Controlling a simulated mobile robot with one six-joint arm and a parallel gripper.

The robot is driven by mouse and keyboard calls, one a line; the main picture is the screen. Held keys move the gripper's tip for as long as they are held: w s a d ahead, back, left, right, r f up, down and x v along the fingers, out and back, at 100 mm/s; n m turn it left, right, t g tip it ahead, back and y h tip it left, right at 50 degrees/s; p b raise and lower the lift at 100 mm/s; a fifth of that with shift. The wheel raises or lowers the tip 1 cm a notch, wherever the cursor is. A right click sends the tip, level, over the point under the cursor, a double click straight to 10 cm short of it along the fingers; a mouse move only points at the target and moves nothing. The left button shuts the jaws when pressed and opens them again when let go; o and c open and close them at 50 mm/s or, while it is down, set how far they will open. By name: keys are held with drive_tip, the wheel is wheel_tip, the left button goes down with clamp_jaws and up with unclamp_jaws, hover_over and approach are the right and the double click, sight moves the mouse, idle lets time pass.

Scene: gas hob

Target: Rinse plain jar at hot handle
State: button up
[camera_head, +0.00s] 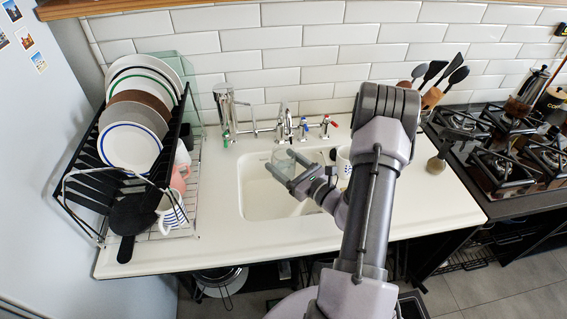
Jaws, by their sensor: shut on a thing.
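A clear, plain glass jar (283,161) is over the back of the white sink (247,195), between the fingers of my gripper (281,164). My gripper is shut on it, and its fingers and wrist cover part of the jar. The tap (285,128) stands behind the sink, just beyond the jar. A red handle (329,122) is at the right end of the tap fittings, and a blue handle (304,123) is between it and the spout. I cannot see any water running.
A dish rack (78,211) with plates and mugs stands left of the sink. A white mug (343,160) is partly hidden behind my arm. A utensil pot (431,98) and the gas hob (500,165) are at the right. The counter front is clear.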

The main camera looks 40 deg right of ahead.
drive_tip(key=s+a+b, duration=0.2)
drive_tip(key=s+a, duration=0.2)
drive_tip(key=s, duration=0.1)
drive_tip(key=shift+s+a, duration=0.3)
idle(1.1)
drive_tip(key=s+a+r+p, duration=0.2)
drive_tip(key=s+a+r, duration=0.1)
drive_tip(key=s+r, duration=0.1)
drive_tip(key=shift+p, duration=0.4)
idle(0.5)
